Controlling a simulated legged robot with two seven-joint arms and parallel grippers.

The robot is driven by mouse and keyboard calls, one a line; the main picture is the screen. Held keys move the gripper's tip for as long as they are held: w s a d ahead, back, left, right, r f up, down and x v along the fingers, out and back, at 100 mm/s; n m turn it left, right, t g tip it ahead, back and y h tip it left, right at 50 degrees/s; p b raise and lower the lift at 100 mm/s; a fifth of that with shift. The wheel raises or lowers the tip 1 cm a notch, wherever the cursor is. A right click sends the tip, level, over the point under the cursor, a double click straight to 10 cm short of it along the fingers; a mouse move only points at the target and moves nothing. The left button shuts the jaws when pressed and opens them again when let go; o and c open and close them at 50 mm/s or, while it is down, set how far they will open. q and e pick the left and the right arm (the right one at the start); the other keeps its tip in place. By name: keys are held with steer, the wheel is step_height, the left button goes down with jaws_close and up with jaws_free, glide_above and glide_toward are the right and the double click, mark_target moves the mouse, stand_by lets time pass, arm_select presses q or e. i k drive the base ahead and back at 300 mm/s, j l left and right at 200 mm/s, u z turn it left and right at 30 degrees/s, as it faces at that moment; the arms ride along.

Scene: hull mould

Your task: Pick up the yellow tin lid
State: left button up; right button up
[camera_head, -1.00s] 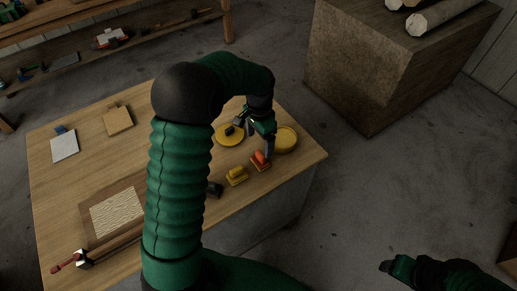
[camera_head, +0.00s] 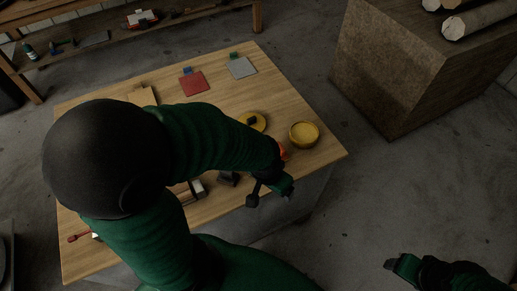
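The yellow tin lid (camera_head: 262,124), a flat yellow disc with a dark knob, lies on the wooden table right of the middle. My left arm hides part of its near side. The open yellow tin (camera_head: 303,139) stands to its right, near the table's right corner. My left gripper (camera_head: 270,196) is beyond the table's front edge, nearer to me than the lid and apart from it. Its fingers are spread and I see nothing between them. My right gripper (camera_head: 392,265) is at the lower right, over the floor and far from the table; its opening is unclear.
An orange object (camera_head: 283,152) shows partly behind my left wrist. A dark object (camera_head: 228,179) lies near the front edge. A red square (camera_head: 194,84), a grey square (camera_head: 241,68) and a tan board (camera_head: 143,96) lie at the back. A large brown block (camera_head: 392,65) stands beyond the table.

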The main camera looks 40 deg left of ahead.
mark_target(256, 121)
steer(key=u, duration=1.3)
